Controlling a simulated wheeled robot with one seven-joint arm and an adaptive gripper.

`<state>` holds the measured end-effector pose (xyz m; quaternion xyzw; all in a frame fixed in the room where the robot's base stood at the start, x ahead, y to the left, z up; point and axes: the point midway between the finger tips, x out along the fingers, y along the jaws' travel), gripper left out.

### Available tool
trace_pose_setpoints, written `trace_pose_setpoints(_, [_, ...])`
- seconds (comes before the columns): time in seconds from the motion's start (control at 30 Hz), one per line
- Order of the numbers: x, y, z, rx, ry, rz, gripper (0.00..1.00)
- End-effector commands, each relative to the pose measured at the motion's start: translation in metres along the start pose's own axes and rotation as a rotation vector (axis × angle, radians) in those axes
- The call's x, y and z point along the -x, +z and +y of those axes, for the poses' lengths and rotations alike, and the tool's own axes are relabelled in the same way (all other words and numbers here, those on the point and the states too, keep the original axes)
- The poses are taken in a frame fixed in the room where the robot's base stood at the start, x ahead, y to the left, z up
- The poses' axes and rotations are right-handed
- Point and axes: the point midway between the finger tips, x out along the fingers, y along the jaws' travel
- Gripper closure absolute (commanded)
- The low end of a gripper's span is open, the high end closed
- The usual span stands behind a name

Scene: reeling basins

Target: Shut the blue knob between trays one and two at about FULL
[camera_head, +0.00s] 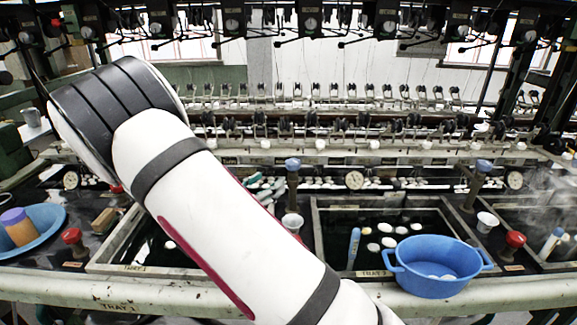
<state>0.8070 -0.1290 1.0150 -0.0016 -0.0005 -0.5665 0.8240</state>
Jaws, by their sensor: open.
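The blue knob (292,164) sits on top of a dark upright post, between the left basin and the middle basin. A small white cup (292,222) is just in front of its post. The left basin (112,262) is partly hidden behind my white arm; the middle basin (334,272) shows more fully. Each has a small label on its front edge. No FULL mark can be read from here. My arm crosses from the bottom centre to the upper left, left of the knob. My gripper is not visible.
A blue two-handled tub (436,268) stands over the middle basin's front right corner. A second blue knob (484,165) stands farther right. A red knob (72,237) is at left, another (515,240) at right. A dial gauge (354,180) is right of the nearer blue knob.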

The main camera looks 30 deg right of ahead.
Motion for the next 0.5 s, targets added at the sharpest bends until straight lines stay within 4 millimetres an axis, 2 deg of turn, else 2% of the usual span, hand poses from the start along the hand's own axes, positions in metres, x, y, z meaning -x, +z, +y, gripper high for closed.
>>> trace_pose_setpoints(0.5, [-0.097, 0.0, -0.002, -0.002, -0.004, 0.002, 0.43])
